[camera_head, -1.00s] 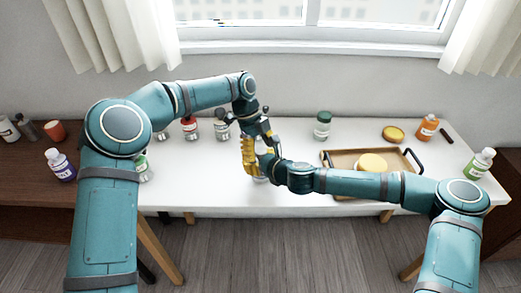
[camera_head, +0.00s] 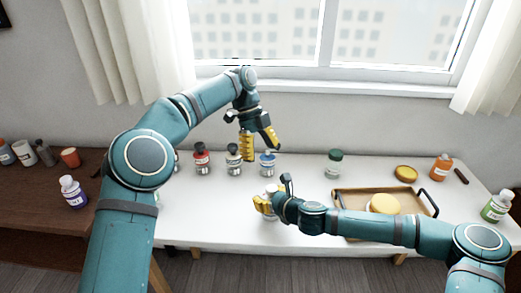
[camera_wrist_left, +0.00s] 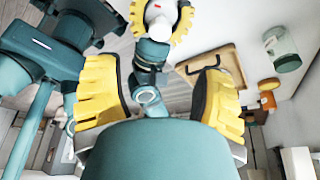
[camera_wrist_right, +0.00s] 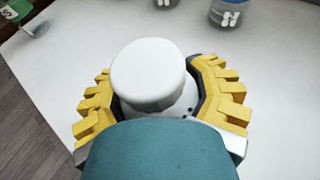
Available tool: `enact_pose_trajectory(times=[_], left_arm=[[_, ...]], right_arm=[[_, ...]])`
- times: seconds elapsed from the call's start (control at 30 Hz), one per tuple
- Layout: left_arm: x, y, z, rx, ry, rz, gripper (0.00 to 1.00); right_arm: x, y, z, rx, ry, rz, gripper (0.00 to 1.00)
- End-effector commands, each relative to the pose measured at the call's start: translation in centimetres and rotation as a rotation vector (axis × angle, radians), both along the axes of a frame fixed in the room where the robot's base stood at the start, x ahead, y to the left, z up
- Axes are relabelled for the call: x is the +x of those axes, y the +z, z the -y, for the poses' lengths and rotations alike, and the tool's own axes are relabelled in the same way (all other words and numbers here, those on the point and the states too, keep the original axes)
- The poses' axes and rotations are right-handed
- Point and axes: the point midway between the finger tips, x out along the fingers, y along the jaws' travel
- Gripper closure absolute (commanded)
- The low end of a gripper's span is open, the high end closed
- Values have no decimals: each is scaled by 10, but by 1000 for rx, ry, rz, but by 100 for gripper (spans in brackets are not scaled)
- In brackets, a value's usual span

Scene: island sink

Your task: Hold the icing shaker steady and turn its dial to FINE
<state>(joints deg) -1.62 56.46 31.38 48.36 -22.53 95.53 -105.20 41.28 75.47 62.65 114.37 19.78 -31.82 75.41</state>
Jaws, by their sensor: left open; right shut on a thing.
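The icing shaker has a white round top (camera_wrist_right: 150,75), seen close up in the right wrist view. My right gripper (camera_head: 268,204) is shut around the shaker's body, which stands upright on the white table. In the left wrist view the shaker's white top (camera_wrist_left: 158,27) shows a small red mark. The dial's lettering cannot be read. My left gripper (camera_head: 261,147) is open and empty, raised above and behind the shaker, apart from it. Its yellow fingers are spread wide in the left wrist view.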

Motion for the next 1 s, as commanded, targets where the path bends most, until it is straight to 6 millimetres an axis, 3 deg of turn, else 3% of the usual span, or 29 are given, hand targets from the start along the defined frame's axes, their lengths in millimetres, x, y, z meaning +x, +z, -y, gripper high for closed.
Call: enact_pose_trajectory(times=[0.47,1.0], left_arm=[[3,1,2,1,-32,4,32],[12,1,14,0,-375,3,32]], right_arm=[[0,0,0,1,0,1,86],[0,0,0,1,0,1,86]])
